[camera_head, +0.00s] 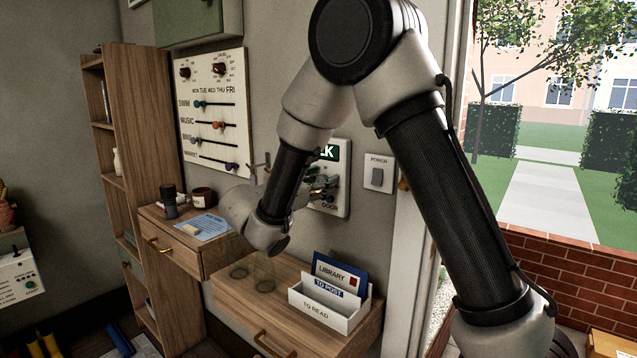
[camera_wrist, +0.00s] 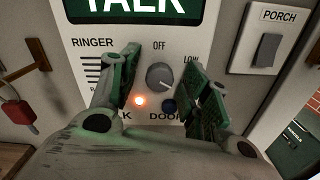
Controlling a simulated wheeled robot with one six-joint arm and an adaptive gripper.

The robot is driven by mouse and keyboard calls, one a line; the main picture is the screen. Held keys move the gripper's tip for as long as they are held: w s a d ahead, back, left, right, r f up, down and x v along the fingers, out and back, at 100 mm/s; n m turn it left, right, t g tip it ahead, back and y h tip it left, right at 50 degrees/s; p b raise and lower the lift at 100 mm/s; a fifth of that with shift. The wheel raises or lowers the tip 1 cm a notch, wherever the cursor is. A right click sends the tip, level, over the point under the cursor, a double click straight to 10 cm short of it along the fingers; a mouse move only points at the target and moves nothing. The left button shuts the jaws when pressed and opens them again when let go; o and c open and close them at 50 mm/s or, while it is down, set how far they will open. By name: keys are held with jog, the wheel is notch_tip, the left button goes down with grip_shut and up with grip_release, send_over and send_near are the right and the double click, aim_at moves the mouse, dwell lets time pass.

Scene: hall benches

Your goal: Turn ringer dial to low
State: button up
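The ringer dial (camera_wrist: 160,77) is a small round grey knob on the white intercom panel (camera_wrist: 95,25). The label OFF stands above it and LOW to its upper right; other labels around it are partly hidden. I cannot tell surely where its mark points. My gripper (camera_wrist: 160,66) is open, with one green-padded finger on each side of the dial and visible gaps between. I cannot tell whether the fingertips reach the panel. In the head view my gripper (camera_head: 322,186) is in front of the intercom panel (camera_head: 342,158), and the dial is hard to make out.
A lit orange lamp (camera_wrist: 139,101) and a dark blue button (camera_wrist: 169,105) sit just below the dial. A green TALK display (camera_wrist: 140,8) is above. The PORCH switch (camera_wrist: 267,50) is to the right; a red key tag (camera_wrist: 20,111) hangs at left. A letter holder (camera_head: 328,309) stands below.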

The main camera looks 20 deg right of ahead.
jog(key=c, duration=1)
jog(key=shift+n, duration=0.4)
jog(key=n, duration=1)
jog(key=shift+a+n, duration=0.1)
jog(key=shift+n, duration=0.3)
jog(key=o, duration=1)
